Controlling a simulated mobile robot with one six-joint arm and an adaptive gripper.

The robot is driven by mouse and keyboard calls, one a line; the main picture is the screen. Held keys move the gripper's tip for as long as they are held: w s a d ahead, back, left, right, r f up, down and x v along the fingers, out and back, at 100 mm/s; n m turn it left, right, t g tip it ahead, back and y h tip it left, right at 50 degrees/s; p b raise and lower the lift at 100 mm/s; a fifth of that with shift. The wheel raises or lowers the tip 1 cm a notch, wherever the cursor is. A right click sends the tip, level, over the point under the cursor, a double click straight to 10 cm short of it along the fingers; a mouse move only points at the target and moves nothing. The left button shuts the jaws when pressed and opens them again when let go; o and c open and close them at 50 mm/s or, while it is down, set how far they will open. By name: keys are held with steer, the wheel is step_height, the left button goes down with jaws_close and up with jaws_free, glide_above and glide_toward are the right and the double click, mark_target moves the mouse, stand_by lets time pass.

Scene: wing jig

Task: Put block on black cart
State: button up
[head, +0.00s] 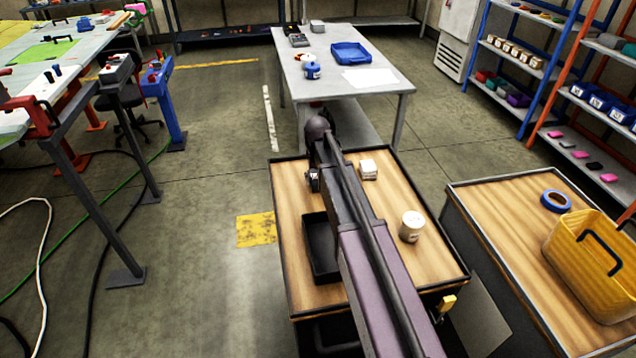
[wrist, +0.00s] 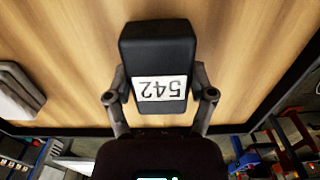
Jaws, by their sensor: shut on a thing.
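My gripper (wrist: 158,80) is shut on a black block (wrist: 158,45) with a white label reading 542. One finger presses each side of the block. In the head view the block (head: 313,181) shows just left of my arm, over the far left part of the black-edged cart (head: 440,262) with a wooden top. My arm hides most of the gripper there. The cart's wood (wrist: 65,60) fills the background of the wrist view. I cannot tell whether the block touches the cart top or hangs slightly above it.
On the cart are a black tray (head: 318,262) at left, a white box (head: 368,168) and a white tub (head: 411,227) at right. A second cart (head: 500,205) holds blue tape (head: 555,201) and a yellow crate (head: 588,275). A grey table (head: 385,95) stands beyond.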

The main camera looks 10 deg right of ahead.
steer(key=shift+f, duration=0.2)
stand_by(0.3)
steer(key=o, duration=1.3)
steer(key=shift+c, duration=0.2)
steer(key=shift+r, duration=0.15)
step_height(320, 180, up, 12)
steer(key=p, duration=1.2)
steer(key=shift+s, duration=0.1)
steer(key=s, duration=2.4)
steer(key=shift+s, duration=0.15)
steer(key=shift+d, duration=0.1)
